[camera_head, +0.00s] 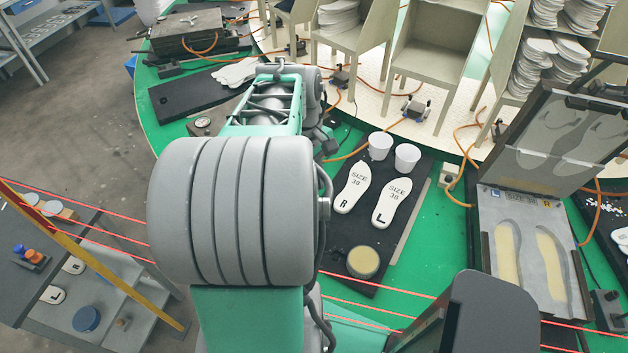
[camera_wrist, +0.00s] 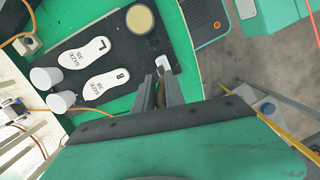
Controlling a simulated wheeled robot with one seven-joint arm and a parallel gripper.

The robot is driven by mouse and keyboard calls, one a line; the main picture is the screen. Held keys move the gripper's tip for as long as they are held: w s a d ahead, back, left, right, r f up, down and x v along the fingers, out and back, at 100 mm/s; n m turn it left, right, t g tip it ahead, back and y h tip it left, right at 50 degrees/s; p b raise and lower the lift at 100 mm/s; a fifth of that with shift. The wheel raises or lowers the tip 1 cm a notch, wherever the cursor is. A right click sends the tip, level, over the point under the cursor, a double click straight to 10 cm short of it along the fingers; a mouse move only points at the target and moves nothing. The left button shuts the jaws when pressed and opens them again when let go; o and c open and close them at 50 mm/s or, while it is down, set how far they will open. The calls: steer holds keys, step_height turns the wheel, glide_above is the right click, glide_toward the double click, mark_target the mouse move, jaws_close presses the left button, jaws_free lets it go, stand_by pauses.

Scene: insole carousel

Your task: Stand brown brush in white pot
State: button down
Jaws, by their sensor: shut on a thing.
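In the wrist view my gripper (camera_wrist: 164,84) is shut on the brown brush (camera_wrist: 161,92). Only a narrow brown strip shows between the fingers, with a pale end beyond the tips. The brush is over or near the edge of the black mat; its height is unclear. Two white pots (camera_head: 380,146) (camera_head: 407,157) stand side by side at the mat's far end in the head view. They also show at the left of the wrist view (camera_wrist: 45,78) (camera_wrist: 61,102), apart from the gripper. In the head view my arm hides the gripper and brush.
On the black mat (camera_head: 335,240) lie two white insoles (camera_head: 353,188) (camera_head: 392,202), between the pots and a round yellowish tin (camera_head: 363,262). An open insole press (camera_head: 530,250) stands at the right. Chairs with insole stacks are at the back. Orange hoses cross the green deck.

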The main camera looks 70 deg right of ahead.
steer(key=shift+f+b, duration=3.75)
steer(key=shift+f, duration=3.05)
steer(key=c, duration=1.3)
jaws_free()
steer(key=shift+r, duration=0.1)
steer(key=r, duration=0.5)
steer(key=w+r, duration=0.1)
steer(key=r, duration=0.1)
steer(key=shift+d+r, duration=0.15)
steer(key=shift+r, duration=0.15)
